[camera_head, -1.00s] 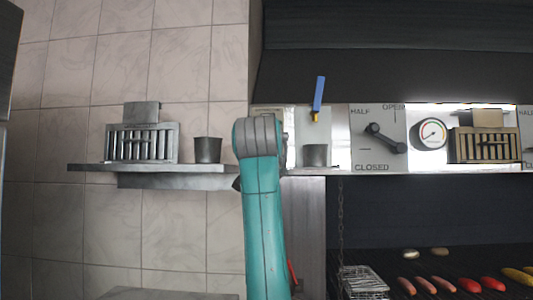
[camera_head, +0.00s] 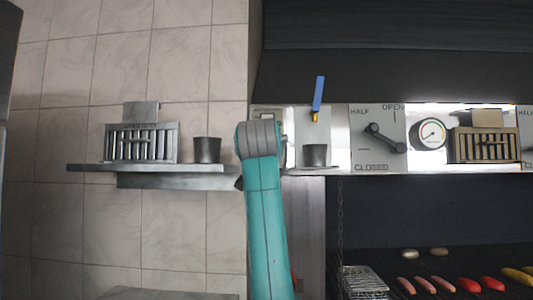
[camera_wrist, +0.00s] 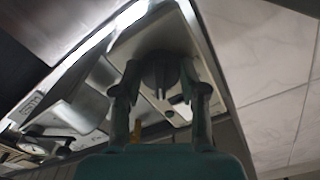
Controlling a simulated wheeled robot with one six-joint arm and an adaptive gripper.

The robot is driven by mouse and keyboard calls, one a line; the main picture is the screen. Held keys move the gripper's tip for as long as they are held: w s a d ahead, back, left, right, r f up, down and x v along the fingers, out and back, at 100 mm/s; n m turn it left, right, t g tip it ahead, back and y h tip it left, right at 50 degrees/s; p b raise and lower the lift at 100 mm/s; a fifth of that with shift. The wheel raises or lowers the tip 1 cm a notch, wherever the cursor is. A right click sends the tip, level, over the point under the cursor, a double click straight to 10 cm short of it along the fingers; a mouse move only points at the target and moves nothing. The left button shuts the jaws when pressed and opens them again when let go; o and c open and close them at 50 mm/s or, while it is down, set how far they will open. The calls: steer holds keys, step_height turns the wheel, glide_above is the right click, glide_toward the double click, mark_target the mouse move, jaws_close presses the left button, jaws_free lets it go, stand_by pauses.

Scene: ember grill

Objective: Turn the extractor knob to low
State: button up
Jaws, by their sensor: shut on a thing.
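In the wrist view, a dark round knob (camera_wrist: 162,68) sits on a pale metal panel. My gripper (camera_wrist: 160,84) has one finger on each side of it and is shut on it. The knob's pointer and any setting marks around it are too dark and partly hidden to read. In the head view my teal arm rises in front of the left end of the metal control panel (camera_head: 341,125). It hides my gripper and the extractor knob there.
Right of my arm are a blue-handled lever (camera_head: 318,93), a damper lever (camera_head: 385,138) marked half, open and closed, and a round gauge (camera_head: 432,133). A shelf (camera_head: 90,167) on the left holds a slatted box and a cup. Food lies on the grill below.

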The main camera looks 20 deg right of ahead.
steer(key=n, duration=0.5)
steer(key=shift+n, duration=0.4)
steer(key=n, duration=1.2)
steer(key=shift+d+n, duration=0.1)
steer(key=shift+n, duration=0.2)
steer(key=n, duration=0.5)
steer(key=shift+n, duration=0.4)
steer(key=o, duration=1.1)
steer(key=shift+o, duration=0.2)
